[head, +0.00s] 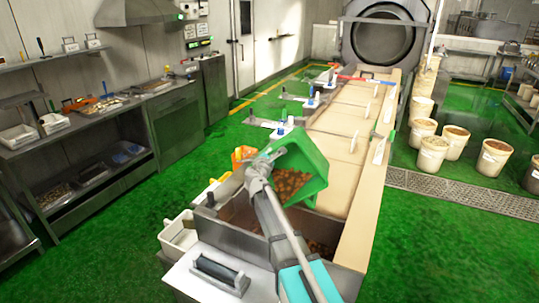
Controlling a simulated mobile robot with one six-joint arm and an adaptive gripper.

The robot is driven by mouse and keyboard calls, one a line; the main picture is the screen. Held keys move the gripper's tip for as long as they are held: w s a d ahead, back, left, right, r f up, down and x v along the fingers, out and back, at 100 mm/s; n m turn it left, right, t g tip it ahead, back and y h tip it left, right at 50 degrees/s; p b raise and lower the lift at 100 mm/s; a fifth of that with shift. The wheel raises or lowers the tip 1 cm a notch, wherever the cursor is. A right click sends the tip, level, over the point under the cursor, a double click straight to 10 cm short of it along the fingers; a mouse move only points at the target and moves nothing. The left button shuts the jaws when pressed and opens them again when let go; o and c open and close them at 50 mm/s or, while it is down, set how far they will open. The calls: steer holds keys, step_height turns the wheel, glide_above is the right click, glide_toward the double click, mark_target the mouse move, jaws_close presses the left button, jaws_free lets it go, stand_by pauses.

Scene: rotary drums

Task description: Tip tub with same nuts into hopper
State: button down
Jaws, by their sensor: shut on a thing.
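A green tub (312,158) holding brown nuts (290,184) is tilted steeply in the middle of the head view. My gripper (264,165) is shut on the green tub near its left upper edge. The tub is held above the grey metal hopper (226,238), its open side facing down and to the left. Brown nuts (318,249) also show inside the hopper, partly hidden behind my arm. The exact contact of the fingers is too small to see.
A long beige conveyor (340,120) runs from the hopper to a big rotary drum (383,42). An orange container (243,158) and a white bin (178,236) stand left of the hopper. Several white buckets (433,155) stand at right. Green floor is free at left.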

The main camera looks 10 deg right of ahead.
steer(key=s+t+b, duration=0.1)
steer(key=s+a+b, duration=0.1)
steer(key=s+b, duration=0.1)
steer(key=s+a+t+h+b, duration=0.1)
steer(key=s, duration=0.1)
steer(key=shift+s+t, duration=0.15)
steer(key=shift+t, duration=0.15)
stand_by(0.6)
